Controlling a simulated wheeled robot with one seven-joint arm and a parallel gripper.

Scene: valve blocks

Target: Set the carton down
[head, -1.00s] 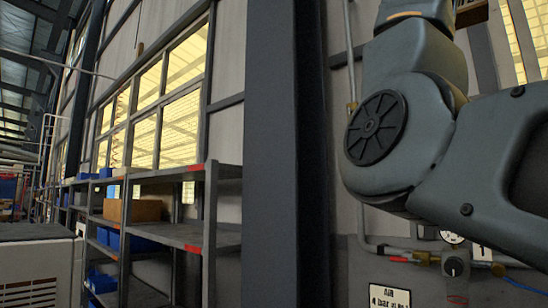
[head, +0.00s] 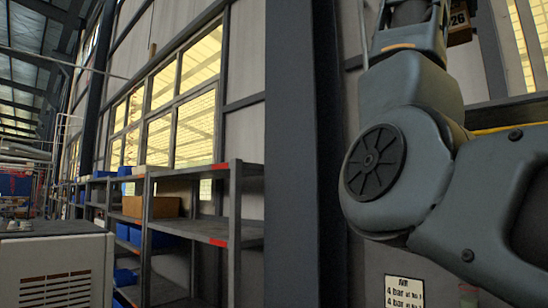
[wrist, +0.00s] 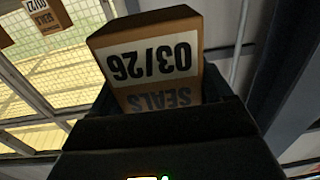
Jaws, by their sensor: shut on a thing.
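The carton (wrist: 150,60) is a small brown box with a white label reading "03/26" and "SEALS", upside down in the wrist view. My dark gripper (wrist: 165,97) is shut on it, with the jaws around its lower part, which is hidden. In the head view part of the carton (head: 459,33) shows at the top edge, beside my arm; the gripper's fingertips are out of the picture there. I cannot see any surface under the carton.
Another labelled carton (wrist: 47,16), reading "01/27", shows at the wrist view's top left. The head view has a grey shelf rack (head: 205,228) with a brown box (head: 150,207) and blue bins, a dark column (head: 305,150), and an air sign (head: 404,291).

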